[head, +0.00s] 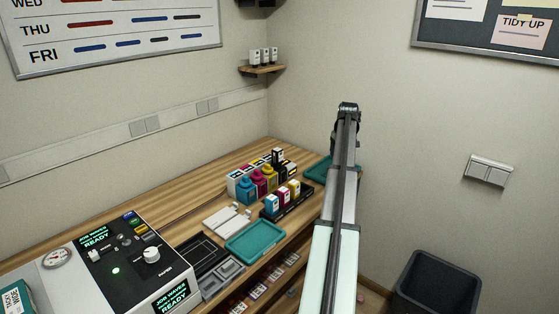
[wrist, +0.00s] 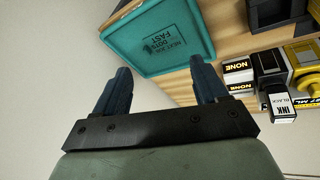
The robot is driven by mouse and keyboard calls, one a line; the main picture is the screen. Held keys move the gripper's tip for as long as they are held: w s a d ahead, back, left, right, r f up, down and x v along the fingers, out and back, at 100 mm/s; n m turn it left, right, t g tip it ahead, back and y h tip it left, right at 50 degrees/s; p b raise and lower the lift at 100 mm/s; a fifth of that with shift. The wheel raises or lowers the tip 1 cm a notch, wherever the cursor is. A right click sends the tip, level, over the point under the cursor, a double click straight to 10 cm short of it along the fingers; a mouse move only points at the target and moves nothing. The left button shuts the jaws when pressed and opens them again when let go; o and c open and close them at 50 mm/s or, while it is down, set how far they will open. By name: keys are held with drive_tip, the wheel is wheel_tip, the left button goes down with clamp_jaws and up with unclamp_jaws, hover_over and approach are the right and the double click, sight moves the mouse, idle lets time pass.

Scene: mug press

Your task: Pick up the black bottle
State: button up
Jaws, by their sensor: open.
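The black bottle (head: 281,168) appears in the head view as a dark shape at the far right end of a row of coloured bottles, partly hidden and hard to make out. In the wrist view a dark body (wrist: 272,66) at the right seems to be it, close by a white-and-black ink cartridge (wrist: 282,104). My gripper (wrist: 160,80) is open with nothing between its blue fingers. In the head view my gripper (head: 348,106) is raised, to the right of the bottles and apart from them.
Cyan (head: 246,188), magenta (head: 258,182) and yellow (head: 270,174) bottles stand in the row, with small boxes behind. A black holder (head: 287,211) with coloured cartridges is in front. A teal tray (wrist: 158,40) lies at the bench's far end; another teal tray (head: 255,236) is nearer.

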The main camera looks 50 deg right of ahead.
sight(278, 150)
drive_tip(key=w+a+r+n+t+y, duration=0.2)
drive_tip(key=w+a+r, duration=0.1)
drive_tip(key=w+a, duration=0.5)
drive_tip(key=w+a+r+n+t+y, duration=0.2)
drive_tip(key=w+a+r, duration=0.25)
drive_tip(key=w, duration=0.55)
drive_tip(key=x, duration=0.9)
drive_tip(key=shift+s+a, duration=0.2)
drive_tip(key=shift+s+f+x, duration=0.1)
drive_tip(key=shift+s+x, duration=0.05)
drive_tip(key=shift+x, duration=1.2)
drive_tip(key=shift+s+f+x, duration=0.1)
drive_tip(key=shift+s+x, duration=0.1)
drive_tip(key=shift+x, duration=1.1)
drive_tip(key=shift+d, duration=0.1)
drive_tip(key=shift+c, duration=0.3)
